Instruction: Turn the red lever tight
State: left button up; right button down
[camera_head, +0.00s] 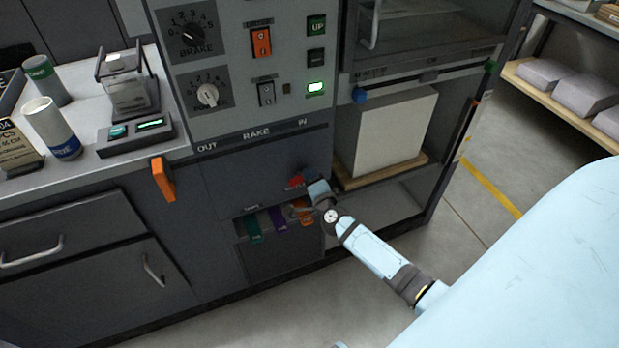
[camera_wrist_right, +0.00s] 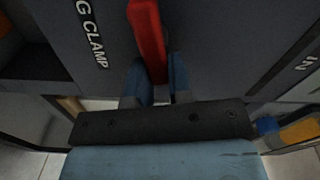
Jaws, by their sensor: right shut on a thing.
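The red lever (camera_wrist_right: 147,36) runs down from the top middle of the right wrist view, and its lower end sits between the two blue fingers of my right gripper (camera_wrist_right: 156,82). The gripper is shut on it. In the head view only a small red part of the lever (camera_head: 296,182) shows at the right end of the dark lower panel. My right gripper (camera_head: 312,188) covers the rest of it. The right arm reaches in from the lower right. My left gripper is in neither view.
Green (camera_head: 254,228) and purple (camera_head: 278,218) tabs hang in a slot just below the lever, with an orange tab partly behind my gripper. An orange handle (camera_head: 163,178) sticks out further left. A paper stack (camera_head: 390,135) stands on a wooden board to the right.

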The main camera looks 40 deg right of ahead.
jog(key=shift+f+m, duration=0.3)
jog(key=shift+m, duration=0.4)
jog(key=shift+f+m+b, duration=0.1)
jog(key=shift+m+b, duration=0.4)
jog(key=shift+m, duration=0.1)
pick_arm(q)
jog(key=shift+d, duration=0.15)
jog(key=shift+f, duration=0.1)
pick_arm(e)
jog(key=shift+m, duration=0.3)
jog(key=c, duration=1)
grip_release()
jog(key=shift+c, duration=0.2)
